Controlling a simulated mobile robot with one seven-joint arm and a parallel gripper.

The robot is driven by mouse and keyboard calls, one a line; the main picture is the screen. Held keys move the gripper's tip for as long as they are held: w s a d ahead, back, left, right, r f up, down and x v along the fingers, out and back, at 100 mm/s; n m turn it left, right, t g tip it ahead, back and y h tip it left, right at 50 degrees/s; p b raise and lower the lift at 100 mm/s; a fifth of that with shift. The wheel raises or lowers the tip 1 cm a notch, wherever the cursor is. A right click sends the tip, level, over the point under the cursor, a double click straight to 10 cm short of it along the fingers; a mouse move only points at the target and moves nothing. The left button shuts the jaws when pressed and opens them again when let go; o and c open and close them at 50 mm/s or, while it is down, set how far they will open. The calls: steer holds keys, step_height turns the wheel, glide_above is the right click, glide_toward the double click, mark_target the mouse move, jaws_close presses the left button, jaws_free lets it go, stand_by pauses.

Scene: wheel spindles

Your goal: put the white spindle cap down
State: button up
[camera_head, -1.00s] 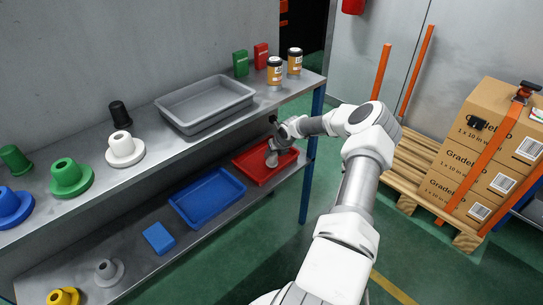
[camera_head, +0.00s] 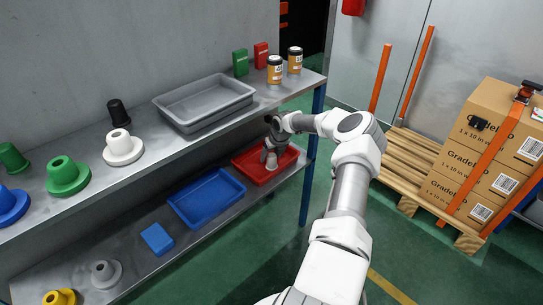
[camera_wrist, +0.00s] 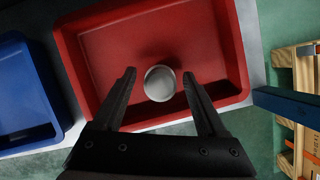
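The white spindle cap (camera_wrist: 160,83) shows as a pale round top in the wrist view, inside the red tray (camera_wrist: 105,45) near its front wall. In the head view the cap (camera_head: 271,161) stands in the red tray (camera_head: 250,171) on the lower shelf, partly covered by my gripper (camera_head: 269,150). In the wrist view my gripper (camera_wrist: 159,74) is open, with one finger on each side of the cap and a gap on both sides. How far its fingertips are above the cap is hard to tell.
A blue tray (camera_head: 208,197) lies left of the red one, with a blue box (camera_head: 157,239) further left. The upper shelf (camera_head: 150,146) runs overhead, carrying a grey tray (camera_head: 204,101) and a white spindle (camera_head: 122,148). A blue post (camera_head: 308,170) stands at the shelf's right end.

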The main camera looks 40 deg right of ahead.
steer(key=shift+r, duration=0.15)
steer(key=shift+s+r+p, duration=0.5)
steer(key=shift+r+p, duration=0.1)
steer(key=shift+r, duration=0.05)
steer(key=s+a+p, duration=0.2)
steer(key=s, duration=0.9)
steer(key=shift+s+f+p, duration=0.15)
steer(key=shift+p, duration=0.25)
